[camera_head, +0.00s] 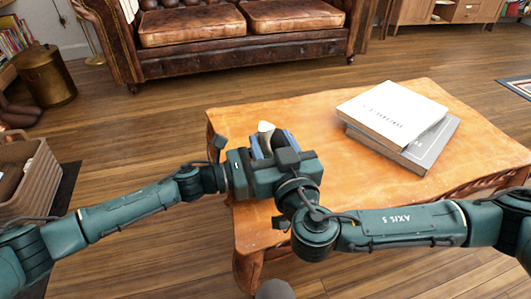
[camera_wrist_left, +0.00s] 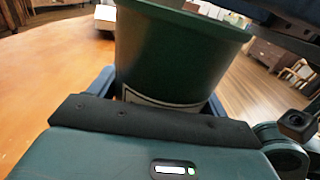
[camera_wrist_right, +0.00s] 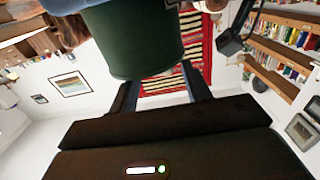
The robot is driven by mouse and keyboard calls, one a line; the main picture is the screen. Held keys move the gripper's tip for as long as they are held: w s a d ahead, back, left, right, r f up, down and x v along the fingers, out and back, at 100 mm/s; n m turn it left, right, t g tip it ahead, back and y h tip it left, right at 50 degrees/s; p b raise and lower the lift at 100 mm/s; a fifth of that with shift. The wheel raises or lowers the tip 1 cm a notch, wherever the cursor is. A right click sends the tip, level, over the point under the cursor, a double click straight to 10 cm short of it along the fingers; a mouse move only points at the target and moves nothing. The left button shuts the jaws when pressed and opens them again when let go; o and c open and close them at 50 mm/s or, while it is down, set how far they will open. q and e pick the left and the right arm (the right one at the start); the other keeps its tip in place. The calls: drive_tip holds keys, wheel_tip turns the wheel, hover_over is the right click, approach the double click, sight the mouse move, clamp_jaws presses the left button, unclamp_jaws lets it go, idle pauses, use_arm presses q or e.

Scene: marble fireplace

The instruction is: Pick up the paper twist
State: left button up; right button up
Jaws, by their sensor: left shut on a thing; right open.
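A pale, narrow thing, likely the paper twist (camera_head: 265,129), sticks up between my gripper parts above the wooden table. My left gripper (camera_wrist_left: 160,88) is shut on a dark green tapered container (camera_wrist_left: 170,55) with a wider rim. Something pale shows just above that rim, but I cannot tell what it is. My right gripper (camera_wrist_right: 160,88) is open, its fingers pointing at the green container (camera_wrist_right: 132,40). I cannot tell whether they touch it. In the head view the two grippers are close together and largely hide the container.
The wooden table (camera_head: 300,110) carries two stacked books, a white one (camera_head: 392,113) on a grey one (camera_head: 428,148), at the right. Table space between grippers and books is clear. A leather sofa (camera_head: 235,40) stands behind; a basket (camera_head: 28,180) stands left.

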drive_tip(key=shift+x, duration=1.45)
drive_tip(key=shift+c, duration=0.2)
clamp_jaws()
